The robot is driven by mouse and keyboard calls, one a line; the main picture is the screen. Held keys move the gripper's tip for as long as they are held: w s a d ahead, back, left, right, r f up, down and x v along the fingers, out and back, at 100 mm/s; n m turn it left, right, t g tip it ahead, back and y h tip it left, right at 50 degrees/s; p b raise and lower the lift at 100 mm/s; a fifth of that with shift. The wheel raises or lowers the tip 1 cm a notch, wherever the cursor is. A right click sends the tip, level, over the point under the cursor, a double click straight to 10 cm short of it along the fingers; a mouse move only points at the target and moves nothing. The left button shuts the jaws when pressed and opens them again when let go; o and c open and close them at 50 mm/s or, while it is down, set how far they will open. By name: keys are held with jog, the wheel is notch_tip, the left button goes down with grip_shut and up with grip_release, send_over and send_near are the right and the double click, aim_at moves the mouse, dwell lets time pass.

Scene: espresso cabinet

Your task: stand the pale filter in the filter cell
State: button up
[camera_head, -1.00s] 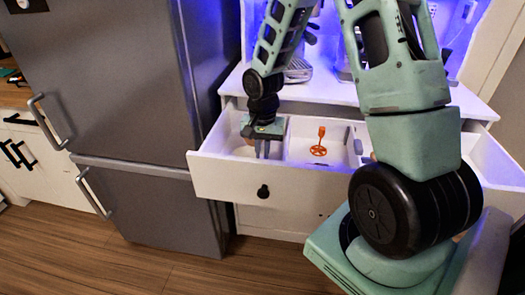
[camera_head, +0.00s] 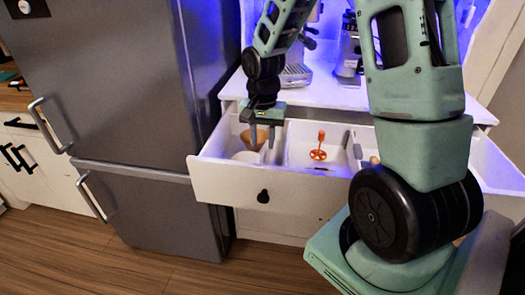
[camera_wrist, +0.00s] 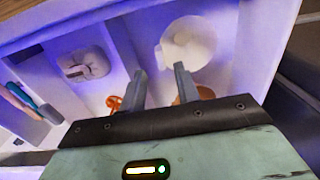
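The pale filter (camera_head: 246,157) is a white, rounded shape low in the left compartment of the open drawer. It also shows in the wrist view (camera_wrist: 190,40) as a white disc-like form near a compartment corner; I cannot tell whether it stands upright. A brown filter (camera_head: 254,138) is in the same compartment, behind my fingers; in the wrist view it (camera_wrist: 187,94) is partly hidden by the right finger. My gripper (camera_head: 262,137) hangs above the right part of that compartment. In the wrist view its fingers (camera_wrist: 161,85) are apart with nothing held between them.
An orange round-based tool (camera_head: 318,154) stands in the middle compartment, past a white divider (camera_head: 287,143). A grey object (camera_wrist: 84,64) lies in another compartment, with pen-like items (camera_wrist: 30,102) beyond. The fridge (camera_head: 130,120) stands left of the drawer (camera_head: 225,182).

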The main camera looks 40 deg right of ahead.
notch_tip(320, 180, up, 6)
jog(key=a+n, duration=0.1)
jog(key=a, duration=0.2)
jog(key=s+a+n, duration=0.1)
jog(key=a, duration=0.2)
jog(key=s+a+r+n, duration=0.1)
jog(key=a+n, duration=0.1)
jog(key=a, duration=0.1)
jog(key=s+a+n, duration=1.4)
jog(key=s+a, duration=0.4)
jog(key=shift+s+r+y, duration=0.3)
jog(key=shift+s+r, duration=0.05)
jog(key=shift+r, duration=0.05)
